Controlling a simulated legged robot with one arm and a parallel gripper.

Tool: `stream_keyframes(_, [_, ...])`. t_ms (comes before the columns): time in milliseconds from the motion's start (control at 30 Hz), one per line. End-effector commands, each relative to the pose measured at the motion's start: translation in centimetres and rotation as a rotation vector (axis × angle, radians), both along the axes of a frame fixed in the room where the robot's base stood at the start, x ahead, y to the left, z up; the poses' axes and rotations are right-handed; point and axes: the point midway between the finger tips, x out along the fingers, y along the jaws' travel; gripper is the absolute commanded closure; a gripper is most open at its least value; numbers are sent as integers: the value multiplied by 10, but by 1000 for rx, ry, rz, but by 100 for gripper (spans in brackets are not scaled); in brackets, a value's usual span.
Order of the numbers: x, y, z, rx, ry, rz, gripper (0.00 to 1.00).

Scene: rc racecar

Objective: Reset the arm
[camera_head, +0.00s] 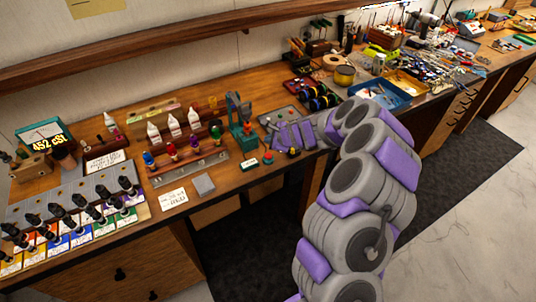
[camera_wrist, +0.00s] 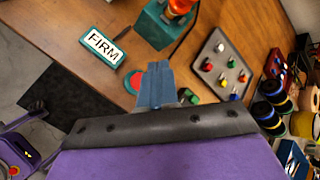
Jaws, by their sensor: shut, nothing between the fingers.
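My arm, grey with purple panels, rises from the bottom of the head view and bends left over the front edge of the wooden workbench (camera_head: 240,180). My gripper (camera_wrist: 156,72) shows in the wrist view as blue-grey fingers pressed together, with nothing between them. It is above the bench near a red and green button (camera_wrist: 134,82) and a small plate with several coloured knobs (camera_wrist: 222,66). In the head view the fingertips cannot be told clearly.
Bottles, markers and a display (camera_head: 45,138) crowd the left. Tools and spools (camera_head: 322,98) fill the right. The floor in front (camera_head: 450,210) is clear.

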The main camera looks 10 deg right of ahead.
Motion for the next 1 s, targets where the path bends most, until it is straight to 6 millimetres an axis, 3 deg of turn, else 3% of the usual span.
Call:
stream_keyframes(267, [-1, 2, 2, 0, -3, 8, 100])
stream_keyframes(367, [-4, 16, 18, -4, -24, 65, 100])
stream_keyframes(467, [-17, 45, 46, -18, -64, 188, 100])
stream_keyframes(600, [-54, 92, 98, -65, -138, 433, 100])
stream_keyframes(733, [-102, 126, 134, -132, -191, 663, 100])
stream_keyframes(867, [-156, 145, 157, -215, -223, 878, 100])
stream_keyframes(1000, [-216, 150, 170, -321, -232, 1090, 100])
